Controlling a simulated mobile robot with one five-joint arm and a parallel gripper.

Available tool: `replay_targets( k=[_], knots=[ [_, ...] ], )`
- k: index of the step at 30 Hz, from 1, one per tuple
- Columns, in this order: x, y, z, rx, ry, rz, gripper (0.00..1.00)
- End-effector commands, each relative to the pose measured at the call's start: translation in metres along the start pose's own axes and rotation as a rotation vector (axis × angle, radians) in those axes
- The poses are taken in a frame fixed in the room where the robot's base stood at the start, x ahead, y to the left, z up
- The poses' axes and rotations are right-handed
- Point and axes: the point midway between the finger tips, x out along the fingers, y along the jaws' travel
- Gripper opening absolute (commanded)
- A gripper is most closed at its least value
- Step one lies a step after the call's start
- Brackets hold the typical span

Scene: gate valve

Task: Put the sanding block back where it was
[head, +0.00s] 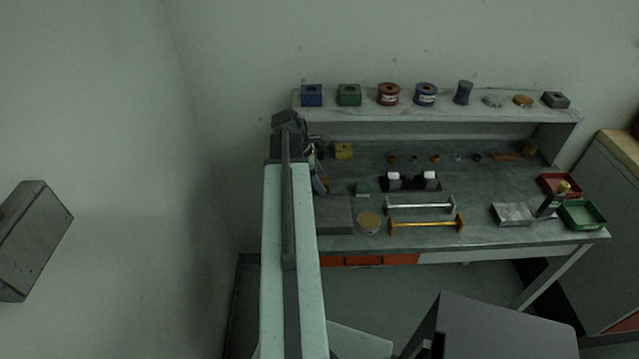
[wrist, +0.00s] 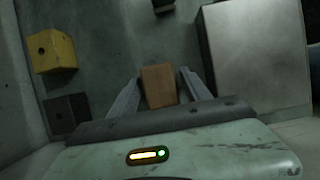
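A brown block (wrist: 159,86), which looks like the sanding block, lies between the two fingers of my gripper (wrist: 161,80) in the wrist view. Its sides are slightly turned against the fingers. A narrow gap shows on the right side; the left finger is very near it. The fingers look open around it. In the head view my arm reaches over the left end of the grey workbench (head: 480,230), and hides much of my gripper and the block there.
A yellow block (wrist: 51,51) and a dark block (wrist: 67,113) stand to the left, a grey box (wrist: 255,50) close on the right. The shelf (head: 450,115) behind holds blocks and spools. Handles, a red tray (head: 559,184) and a green tray (head: 582,214) lie to the right.

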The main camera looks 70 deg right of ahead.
Motion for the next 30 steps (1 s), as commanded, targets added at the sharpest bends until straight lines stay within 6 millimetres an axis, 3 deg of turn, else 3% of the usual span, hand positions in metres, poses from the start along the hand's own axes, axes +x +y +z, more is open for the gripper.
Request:
replay_targets(
  k=[10, 14, 30],
  knots=[
    [-0.001, 0.0, 0.001, 0.0, 0.0, 0.0, 0.61],
    [-0.011, 0.0, 0.003, 0.0, 0.0, 0.0, 0.61],
    [-0.119, 0.0, 0.005, 0.0, 0.0, 0.0, 0.61]
  ],
)
